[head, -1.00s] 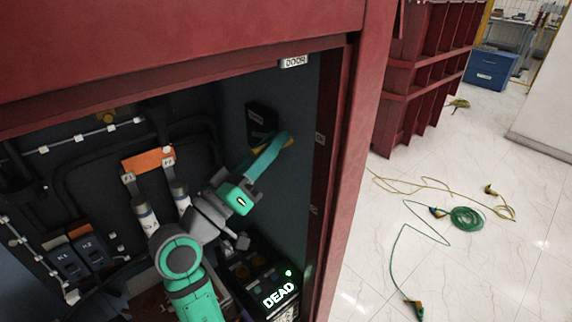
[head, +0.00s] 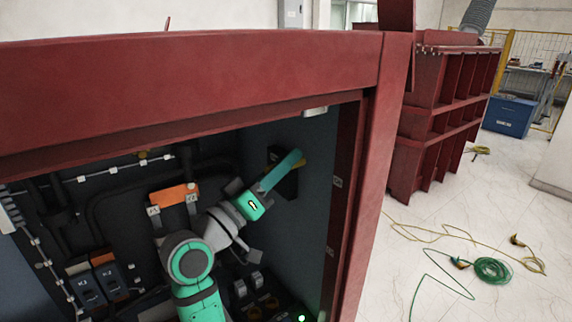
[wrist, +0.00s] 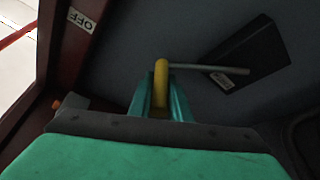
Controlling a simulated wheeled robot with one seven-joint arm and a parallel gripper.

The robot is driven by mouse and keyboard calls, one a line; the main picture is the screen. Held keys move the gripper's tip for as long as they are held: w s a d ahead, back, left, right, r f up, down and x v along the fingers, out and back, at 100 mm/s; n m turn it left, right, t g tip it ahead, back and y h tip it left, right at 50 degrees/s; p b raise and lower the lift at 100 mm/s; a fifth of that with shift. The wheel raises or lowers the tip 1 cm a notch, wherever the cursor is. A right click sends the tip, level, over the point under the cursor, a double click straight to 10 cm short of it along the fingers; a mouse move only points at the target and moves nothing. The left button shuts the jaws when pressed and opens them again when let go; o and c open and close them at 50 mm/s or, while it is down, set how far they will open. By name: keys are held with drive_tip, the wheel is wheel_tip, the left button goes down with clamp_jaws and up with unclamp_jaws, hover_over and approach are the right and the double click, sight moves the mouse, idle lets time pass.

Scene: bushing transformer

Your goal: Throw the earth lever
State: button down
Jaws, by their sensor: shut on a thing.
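The lever's black box (head: 287,183) is fixed to the cabinet's right inner wall. It also shows in the wrist view (wrist: 248,54). A grey rod (wrist: 205,68) runs from it to a yellow handle (wrist: 161,78). My gripper (head: 291,160) is shut on the yellow handle, with its green fingers on either side in the wrist view (wrist: 160,100). In the head view the fingers are in front of the box's upper part and hide most of the handle. I cannot read the label on the box.
The red cabinet frame (head: 355,190) stands close to the right of my arm. An orange block (head: 175,195) and breakers (head: 95,280) are on the back panel. A label reading OFF (wrist: 82,20) is on the frame. Cables (head: 490,270) lie on the floor outside.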

drive_tip(key=shift+a+f, duration=0.1)
drive_tip(key=c, duration=1.6)
unclamp_jaws()
drive_tip(key=shift+c, duration=0.2)
drive_tip(key=v, duration=1)
drive_tip(key=shift+s+a, duration=0.2)
drive_tip(key=shift+s, duration=0.1)
drive_tip(key=shift+f, duration=0.15)
